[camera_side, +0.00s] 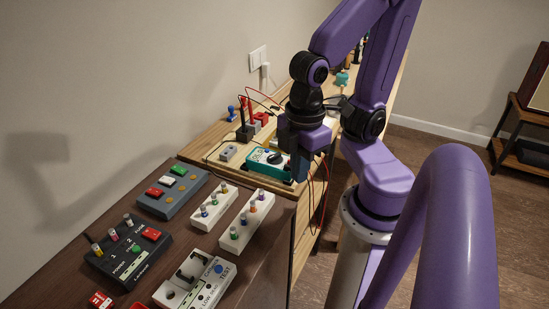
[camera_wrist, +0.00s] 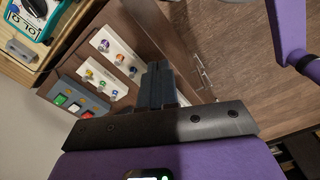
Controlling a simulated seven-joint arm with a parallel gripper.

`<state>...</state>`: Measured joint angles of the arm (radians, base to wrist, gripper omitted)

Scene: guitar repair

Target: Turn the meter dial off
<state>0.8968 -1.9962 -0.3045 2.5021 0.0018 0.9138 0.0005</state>
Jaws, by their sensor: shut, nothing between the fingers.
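The teal meter (camera_side: 256,166) lies on the light wood board in the side view, to the left of my gripper. Its black round dial (camera_side: 276,158) is on its face; which setting it points to is too small to tell. My gripper (camera_side: 300,172) hangs by the meter's right end, partly in front of it, apart or touching I cannot tell. In the wrist view the meter (camera_wrist: 42,27) is cut off at the top left corner, with part of the dial (camera_wrist: 37,7) at the edge. The fingers (camera_wrist: 156,72) are shut together and empty there.
White boxes with coloured knobs (camera_side: 247,220), a grey button box (camera_side: 172,194) and a black pedal (camera_side: 130,252) stand on the dark bench in front. A small grey box (camera_side: 228,153) sits left of the meter. Red and black leads (camera_side: 248,100) loop behind and right of it.

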